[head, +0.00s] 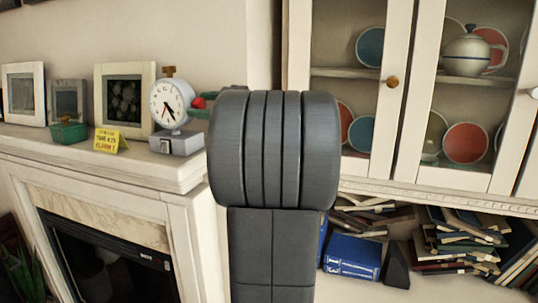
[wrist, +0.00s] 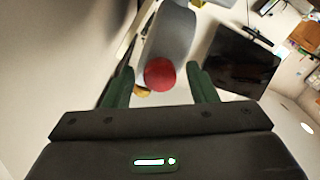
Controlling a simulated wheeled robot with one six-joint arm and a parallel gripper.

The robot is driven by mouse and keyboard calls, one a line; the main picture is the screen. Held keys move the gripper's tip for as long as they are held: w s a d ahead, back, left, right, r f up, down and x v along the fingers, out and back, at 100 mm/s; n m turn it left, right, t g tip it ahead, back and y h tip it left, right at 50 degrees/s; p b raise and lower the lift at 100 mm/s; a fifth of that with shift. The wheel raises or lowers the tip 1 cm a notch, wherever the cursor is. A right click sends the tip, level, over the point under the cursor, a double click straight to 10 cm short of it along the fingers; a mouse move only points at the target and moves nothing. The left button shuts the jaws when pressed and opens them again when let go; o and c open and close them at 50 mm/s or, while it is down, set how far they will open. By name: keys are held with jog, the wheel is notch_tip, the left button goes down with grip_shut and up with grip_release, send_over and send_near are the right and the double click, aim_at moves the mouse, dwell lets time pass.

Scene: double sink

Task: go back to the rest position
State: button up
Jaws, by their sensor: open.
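My gripper (wrist: 159,67) is open, with its two green fingers spread apart in the wrist view. A red round knob (wrist: 159,74) shows between the fingers, in front of the grey side of the clock (wrist: 170,35). I see no finger clearly touching it. In the head view the white-faced clock (head: 170,103) stands upright on a grey base on the mantel, with the red knob (head: 199,103) on its right side. Green parts of my gripper (head: 197,112) show beside the knob; my arm's dark link hides the rest.
The mantel (head: 120,160) also holds picture frames (head: 126,97), a green container (head: 68,133) and a yellow note (head: 109,141). A glass-door cabinet (head: 428,90) with plates stands at right, above books (head: 353,255). A dark panel (wrist: 242,62) shows in the wrist view.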

jog(key=m, duration=0.3)
jog(key=shift+d+f+m, duration=0.1)
jog(key=shift+d+m, duration=0.15)
jog(key=shift+m, duration=0.25)
jog(key=b+v, duration=0.2)
jog(key=v, duration=1)
jog(key=shift+d, duration=0.25)
jog(key=shift+s, duration=0.1)
